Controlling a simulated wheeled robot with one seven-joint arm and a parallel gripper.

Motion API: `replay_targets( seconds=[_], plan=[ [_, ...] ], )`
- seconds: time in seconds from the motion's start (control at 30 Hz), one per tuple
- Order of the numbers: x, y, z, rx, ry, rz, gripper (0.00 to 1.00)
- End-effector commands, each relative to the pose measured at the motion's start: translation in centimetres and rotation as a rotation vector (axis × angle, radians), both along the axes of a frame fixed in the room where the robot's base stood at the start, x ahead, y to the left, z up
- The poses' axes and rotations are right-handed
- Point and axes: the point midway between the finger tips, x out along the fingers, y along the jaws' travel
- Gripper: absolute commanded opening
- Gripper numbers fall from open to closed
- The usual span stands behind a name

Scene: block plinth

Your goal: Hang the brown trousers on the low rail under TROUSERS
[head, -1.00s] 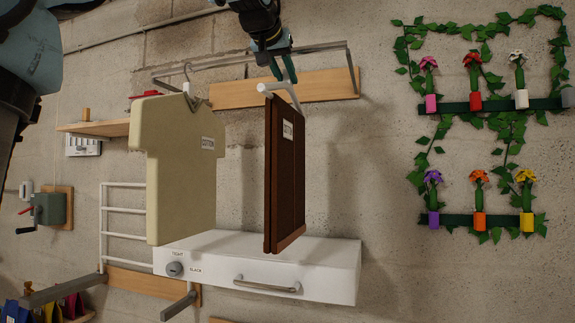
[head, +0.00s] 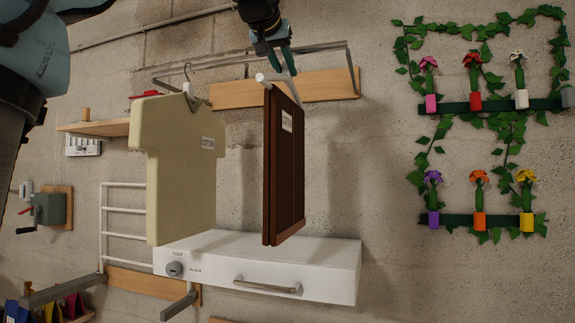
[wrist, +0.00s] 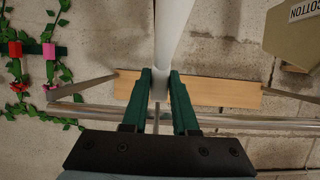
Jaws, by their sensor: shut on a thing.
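The brown trousers (head: 284,175), folded with a small white label, hang from a white hanger bar in the middle of the head view. My gripper (head: 281,65) is shut on that white bar at the top. In the wrist view its green fingers (wrist: 161,90) close around the white bar (wrist: 173,40); the brown cloth is not visible there. The trousers hang in front of the wall, clear of the white drawer unit below. A low wooden board (head: 150,285) with grey rail arms (head: 178,306) shows at the lower left, partly hidden. No TROUSERS sign is readable.
A cream shirt (head: 175,170) hangs close left of the trousers. An upper grey rail (head: 250,60) on a wooden board is behind my gripper. A white drawer unit (head: 310,262) juts out below. A white rack (head: 122,235) is left. Flower holders (head: 478,220) line the right wall.

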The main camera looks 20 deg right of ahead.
Motion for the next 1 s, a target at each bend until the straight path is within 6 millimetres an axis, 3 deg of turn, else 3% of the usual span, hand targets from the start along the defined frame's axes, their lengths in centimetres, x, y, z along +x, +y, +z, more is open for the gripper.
replay_targets(
  seconds=[0.23,1.0],
  plan=[
    [-0.4,0.4,1.0,-0.001,-0.001,0.000,0.00],
    [-1.9,1.7,0.9,-0.001,0.000,-0.001,0.00]
  ],
)
